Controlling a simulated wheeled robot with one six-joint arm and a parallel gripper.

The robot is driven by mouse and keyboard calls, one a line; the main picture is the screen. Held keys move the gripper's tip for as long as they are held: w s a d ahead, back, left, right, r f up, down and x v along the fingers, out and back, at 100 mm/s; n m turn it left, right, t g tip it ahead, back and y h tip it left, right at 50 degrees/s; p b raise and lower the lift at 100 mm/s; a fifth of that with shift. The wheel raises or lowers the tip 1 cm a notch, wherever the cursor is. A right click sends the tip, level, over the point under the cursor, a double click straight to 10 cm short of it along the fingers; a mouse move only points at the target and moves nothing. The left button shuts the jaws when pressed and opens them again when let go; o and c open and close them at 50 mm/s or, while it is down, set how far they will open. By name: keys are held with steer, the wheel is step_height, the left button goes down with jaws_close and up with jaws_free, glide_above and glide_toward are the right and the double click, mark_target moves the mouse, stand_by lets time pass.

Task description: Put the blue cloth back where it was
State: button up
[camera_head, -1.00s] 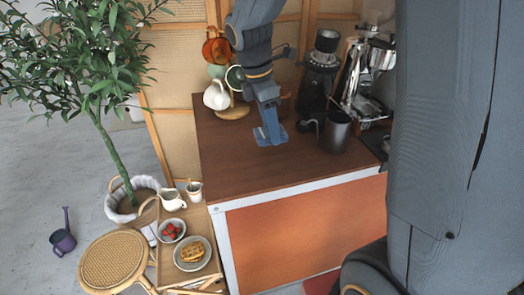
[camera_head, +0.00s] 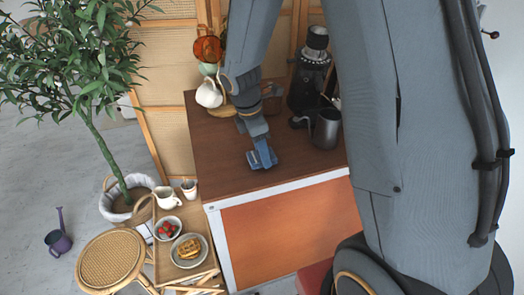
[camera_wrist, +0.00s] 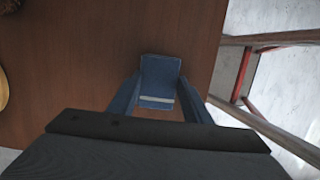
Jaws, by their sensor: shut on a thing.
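The blue cloth (camera_wrist: 160,72) is a small folded pad with a pale stripe, seen between my gripper's fingers in the wrist view. In the head view the cloth (camera_head: 263,159) is at or just above the brown cart top (camera_head: 222,168), towards its front edge. My gripper (camera_head: 262,155) points down and is shut on the cloth; it also shows in the wrist view (camera_wrist: 158,100). I cannot tell whether the cloth touches the wood.
A dark metal pitcher (camera_head: 326,130) and a black grinder (camera_head: 308,75) stand right of my gripper. A mug tree with a white mug (camera_head: 209,93) stands behind. A low wooden tray table with bowls (camera_head: 188,250) is at the front left. The cart top's left part is clear.

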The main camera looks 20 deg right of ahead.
mark_target(255, 156)
steer(key=shift+f, duration=0.1)
steer(key=o, duration=1.6)
steer(key=b+v, duration=0.2)
steer(key=v, duration=0.9)
steer(key=s+d+f+m+y, duration=0.1)
steer(key=s+f+m, duration=0.2)
steer(key=s+m, duration=0.3)
steer(key=s+d+f+m+t+y, duration=0.1)
steer(key=s+f+m, duration=0.3)
steer(key=s+m, duration=0.3)
steer(key=m, duration=0.5)
steer(key=shift+d, duration=0.15)
